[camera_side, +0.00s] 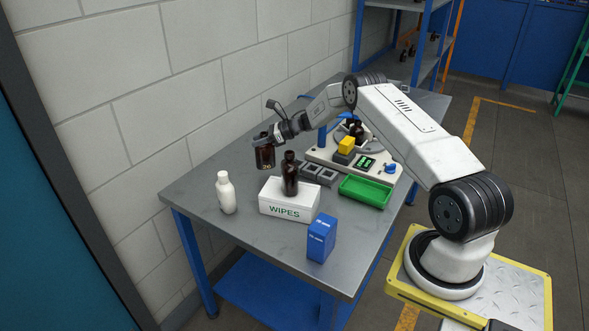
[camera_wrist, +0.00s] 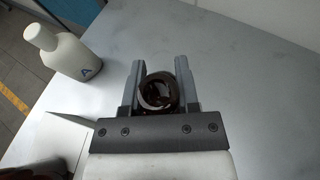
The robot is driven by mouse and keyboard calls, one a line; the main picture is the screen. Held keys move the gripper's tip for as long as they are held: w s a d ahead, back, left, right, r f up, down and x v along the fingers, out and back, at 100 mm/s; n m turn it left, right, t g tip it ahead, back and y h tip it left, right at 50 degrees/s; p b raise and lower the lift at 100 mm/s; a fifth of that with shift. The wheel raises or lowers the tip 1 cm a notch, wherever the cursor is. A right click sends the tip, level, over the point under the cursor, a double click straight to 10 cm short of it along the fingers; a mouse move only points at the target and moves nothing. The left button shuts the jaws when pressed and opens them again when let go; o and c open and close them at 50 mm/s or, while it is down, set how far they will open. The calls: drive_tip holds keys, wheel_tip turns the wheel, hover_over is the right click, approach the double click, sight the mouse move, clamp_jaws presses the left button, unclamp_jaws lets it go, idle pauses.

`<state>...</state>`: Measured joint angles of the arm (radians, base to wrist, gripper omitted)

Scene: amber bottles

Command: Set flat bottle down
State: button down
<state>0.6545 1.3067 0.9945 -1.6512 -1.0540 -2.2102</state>
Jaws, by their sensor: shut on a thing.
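My gripper (camera_side: 264,137) is at the far left part of the bench, with its fingers around the upper part of a dark amber bottle (camera_side: 265,157). In the wrist view the fingers (camera_wrist: 160,85) are on both sides of this bottle (camera_wrist: 158,93), seen from above as a dark round opening. The bottle looks upright. Its base is at or close to the bench top (camera_side: 225,165); I cannot tell whether it touches. A second amber bottle (camera_side: 290,176), with a cap, stands upright at the white WIPES box (camera_side: 289,204), apparently on its top.
A white bottle (camera_side: 225,192) stands left of the box and shows in the wrist view (camera_wrist: 68,54). A blue box (camera_side: 321,238), a green tray (camera_side: 366,191), grey blocks (camera_side: 318,172) and a device with a yellow block (camera_side: 347,145) are to the right. The wrist view shows clear bench to the right.

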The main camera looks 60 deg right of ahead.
sight(260, 148)
drive_tip(key=shift+f, duration=1.45)
drive_tip(key=shift+f, duration=0.15)
drive_tip(key=shift+c, duration=1.7)
unclamp_jaws()
drive_tip(key=shift+s+d+r, duration=0.25)
drive_tip(key=shift+s+r, duration=0.1)
drive_tip(key=shift+s, duration=0.05)
drive_tip(key=v, duration=1.1)
